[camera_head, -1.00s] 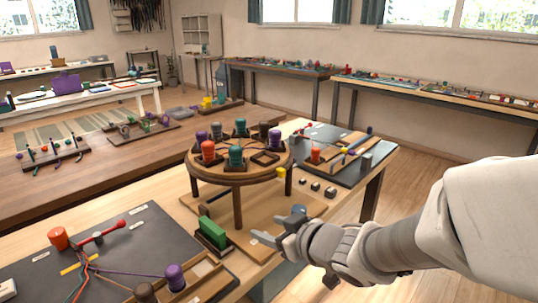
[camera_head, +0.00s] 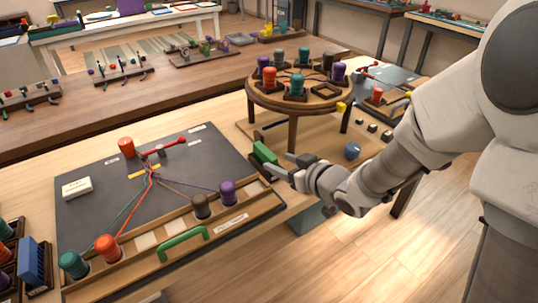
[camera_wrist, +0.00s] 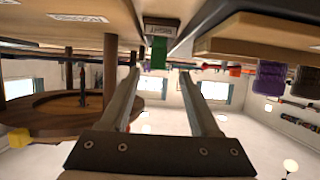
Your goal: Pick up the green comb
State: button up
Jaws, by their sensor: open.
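The green comb (camera_head: 264,153) stands in a dark holder on the light wooden table, at the right end of the black board and left of the round stand. Its teeth cannot be made out. My gripper (camera_head: 277,165) is open, with its fingertips close to the comb's near right side. In the wrist view, the picture is upside down; the green comb (camera_wrist: 158,53) shows between and just beyond the two fingertips of my gripper (camera_wrist: 159,75). The comb's lower part is hidden in its holder. I cannot tell whether a fingertip touches it.
The round wooden stand (camera_head: 300,99) with coloured spools is just behind my gripper. The black board (camera_head: 100,215) carries cords, spools and a tray with a green handle (camera_head: 183,242). A blue comb-like piece (camera_head: 35,263) stands at lower left. Open floor lies at right.

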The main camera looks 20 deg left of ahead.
aim_at(274, 160)
jog(key=x, duration=0.4)
jog(key=shift+b, duration=0.35)
jog(key=b+x, duration=0.1)
jog(key=x, duration=0.4)
jog(key=shift+d+f+b, duration=0.2)
jog(key=shift+d+b, duration=0.05)
jog(key=shift+b, duration=0.1)
jog(key=shift+c, duration=0.3)
grip_shut()
